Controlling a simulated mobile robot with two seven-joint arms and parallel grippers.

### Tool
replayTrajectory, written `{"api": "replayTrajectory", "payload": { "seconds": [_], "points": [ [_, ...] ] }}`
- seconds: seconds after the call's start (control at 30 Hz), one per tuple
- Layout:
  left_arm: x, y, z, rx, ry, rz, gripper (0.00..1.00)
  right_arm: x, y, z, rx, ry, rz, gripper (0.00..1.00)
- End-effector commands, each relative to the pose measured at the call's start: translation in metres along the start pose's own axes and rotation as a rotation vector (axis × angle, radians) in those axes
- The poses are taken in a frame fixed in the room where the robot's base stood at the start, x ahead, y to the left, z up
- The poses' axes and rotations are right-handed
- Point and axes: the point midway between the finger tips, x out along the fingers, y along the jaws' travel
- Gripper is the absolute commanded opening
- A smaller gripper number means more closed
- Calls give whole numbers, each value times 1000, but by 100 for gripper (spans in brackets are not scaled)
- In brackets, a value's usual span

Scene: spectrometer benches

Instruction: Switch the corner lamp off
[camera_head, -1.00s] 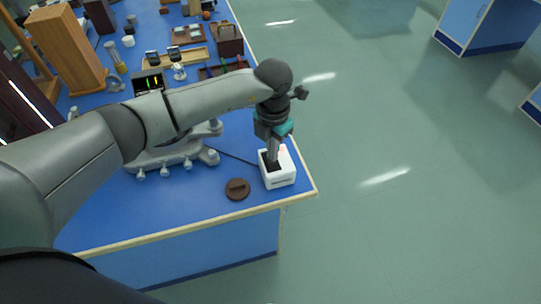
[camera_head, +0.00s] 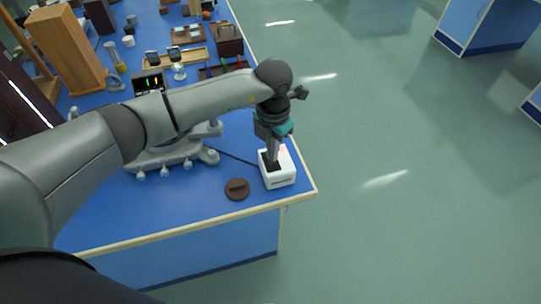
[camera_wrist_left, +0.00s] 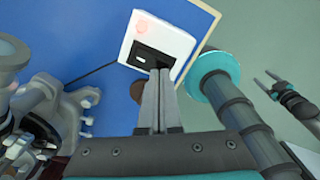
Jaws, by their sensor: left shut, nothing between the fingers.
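A white box (camera_head: 279,174) with a dark recessed panel and a faint red spot on top stands near the front right corner of the blue bench; a cable runs from it. It also shows in the left wrist view (camera_wrist_left: 178,36), with a black rocker-like part in the panel. Whether it belongs to the corner lamp I cannot tell; no lamp is clearly visible. My left gripper (camera_head: 272,163) points down at the panel, shut and empty. In the left wrist view its fingertips (camera_wrist_left: 159,72) overlap the panel's edge; contact is unclear.
A round brown disc (camera_head: 237,189) lies left of the box. A grey instrument (camera_head: 165,157) with several knobs stands behind it, under my left arm. Wooden cases (camera_head: 68,48) and trays crowd the back. Open floor (camera_head: 400,150) lies right of the bench.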

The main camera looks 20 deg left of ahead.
Motion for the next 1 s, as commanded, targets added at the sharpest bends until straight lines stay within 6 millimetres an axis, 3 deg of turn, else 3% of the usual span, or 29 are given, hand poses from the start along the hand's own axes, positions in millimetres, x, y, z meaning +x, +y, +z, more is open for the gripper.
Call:
{"api": "replayTrajectory", "payload": {
  "seconds": [1.0],
  "points": [
    [13,0,0,0,0,0,0,11,0,1,0,0,0,61]
  ]
}}
